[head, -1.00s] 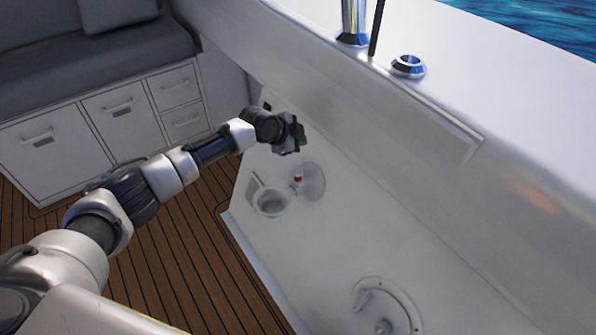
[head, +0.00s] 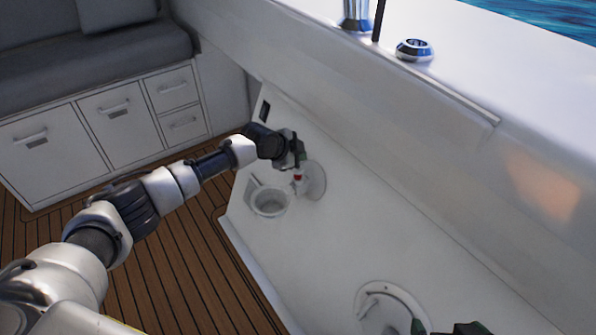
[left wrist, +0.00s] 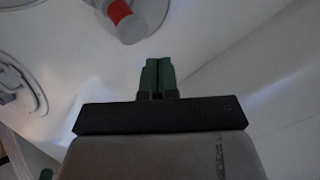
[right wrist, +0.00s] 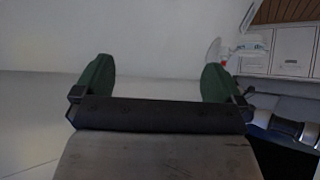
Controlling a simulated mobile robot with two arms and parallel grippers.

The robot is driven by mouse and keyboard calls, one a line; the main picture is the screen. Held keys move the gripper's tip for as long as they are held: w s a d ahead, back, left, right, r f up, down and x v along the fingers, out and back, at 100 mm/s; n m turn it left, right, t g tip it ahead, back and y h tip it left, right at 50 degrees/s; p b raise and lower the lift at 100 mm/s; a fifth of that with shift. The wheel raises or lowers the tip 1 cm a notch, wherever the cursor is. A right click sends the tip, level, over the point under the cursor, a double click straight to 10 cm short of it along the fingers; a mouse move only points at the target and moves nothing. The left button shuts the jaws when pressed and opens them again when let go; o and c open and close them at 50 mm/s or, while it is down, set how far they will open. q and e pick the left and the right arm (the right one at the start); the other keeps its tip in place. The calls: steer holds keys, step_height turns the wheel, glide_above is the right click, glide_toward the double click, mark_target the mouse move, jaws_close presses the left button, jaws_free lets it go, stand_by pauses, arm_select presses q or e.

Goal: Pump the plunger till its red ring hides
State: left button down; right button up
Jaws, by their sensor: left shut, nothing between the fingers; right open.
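The plunger (head: 298,182) is a small white knob with a red ring, standing out from a round plate on the white side panel. In the left wrist view the plunger (left wrist: 130,30) is large at the top, its red ring (left wrist: 119,12) plainly showing. My left gripper (head: 299,161) is shut and empty, just above the plunger in the head view. Its closed green fingers (left wrist: 158,68) appear apart from the knob in the left wrist view. My right gripper (head: 450,329) shows at the bottom edge; its fingers (right wrist: 158,72) are open and empty.
A round hatch fitting (head: 395,300) lies lower right, near my right gripper. White drawers (head: 115,115) stand at the back left. The panel between the fittings is clear.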

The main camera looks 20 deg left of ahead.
mark_target(298, 175)
arm_select(q)
steer(key=shift+f, duration=0.5)
arm_select(e)
steer(key=shift+w+a+r+t+y, duration=0.15)
steer(key=shift+w+a+r+t, duration=0.1)
steer(key=shift+w+r+t, duration=0.25)
steer(key=shift+w+a+r+t+y, duration=0.2)
steer(key=shift+w+r+t, duration=0.15)
steer(key=shift+w+t, duration=0.25)
steer(key=shift+s, duration=0.1)
arm_select(q)
steer(key=shift+f+b, duration=0.1)
steer(key=shift+b, duration=0.2)
stand_by(0.4)
steer(key=shift+f, duration=0.35)
arm_select(e)
steer(key=shift+w+a+r+t+y, duration=0.25)
steer(key=shift+w+a+r+t, duration=0.05)
steer(key=shift+w+r+t, duration=0.4)
arm_select(q)
steer(key=shift+f+b, duration=0.15)
steer(key=shift+b, duration=0.2)
arm_select(e)
steer(key=shift+w+a+r+t, duration=0.1)
steer(key=shift+w+r+t, duration=0.05)
steer(key=shift+r+t, duration=0.2)
